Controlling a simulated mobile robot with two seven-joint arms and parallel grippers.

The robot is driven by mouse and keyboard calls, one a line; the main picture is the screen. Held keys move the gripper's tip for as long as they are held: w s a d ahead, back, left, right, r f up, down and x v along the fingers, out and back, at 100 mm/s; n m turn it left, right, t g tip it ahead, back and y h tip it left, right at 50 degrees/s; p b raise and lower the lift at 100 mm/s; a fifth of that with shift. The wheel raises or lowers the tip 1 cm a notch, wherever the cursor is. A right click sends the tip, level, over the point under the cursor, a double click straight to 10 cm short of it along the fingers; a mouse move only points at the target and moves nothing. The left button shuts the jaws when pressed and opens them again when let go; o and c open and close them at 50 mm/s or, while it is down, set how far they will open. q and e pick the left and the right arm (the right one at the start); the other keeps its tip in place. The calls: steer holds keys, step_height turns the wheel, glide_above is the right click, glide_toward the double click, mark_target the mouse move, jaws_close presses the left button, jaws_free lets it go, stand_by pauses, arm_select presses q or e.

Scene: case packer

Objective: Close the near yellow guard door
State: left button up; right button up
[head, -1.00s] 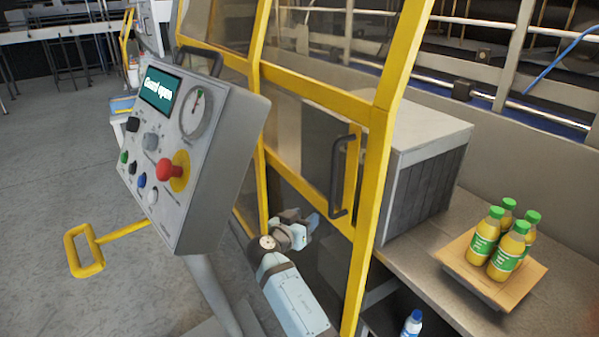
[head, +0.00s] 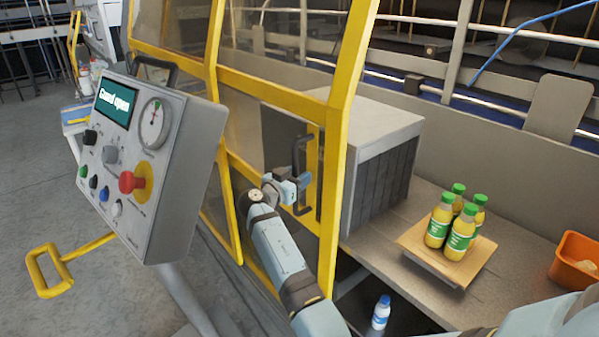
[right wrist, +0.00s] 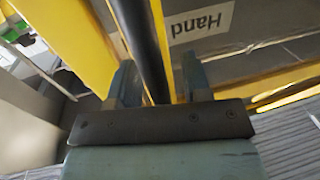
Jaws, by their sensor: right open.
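The near yellow guard door (head: 345,120) has a yellow frame with clear panes and stands open beside the worktop. Its upright black handle (head: 304,150) is on a yellow bar near the door's right edge and also shows in the right wrist view (right wrist: 141,40). My right gripper (head: 299,184) is at the lower half of the handle. In the right wrist view its two fingers (right wrist: 160,77) are spread, with the handle running between them. I cannot tell if either finger touches it. My left gripper is out of view.
A control panel (head: 185,125) reading "Guard open" stands left of the door. On the worktop (head: 420,290) are a grey box (head: 375,180), a board (head: 482,265) with several juice bottles and an orange bin (head: 575,258). A small bottle (head: 381,312) is below.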

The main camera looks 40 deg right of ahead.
steer(key=shift+d, duration=0.45)
steer(key=shift+c, duration=0.2)
jaws_close()
steer(key=shift+w, duration=0.1)
steer(key=shift+f, duration=0.1)
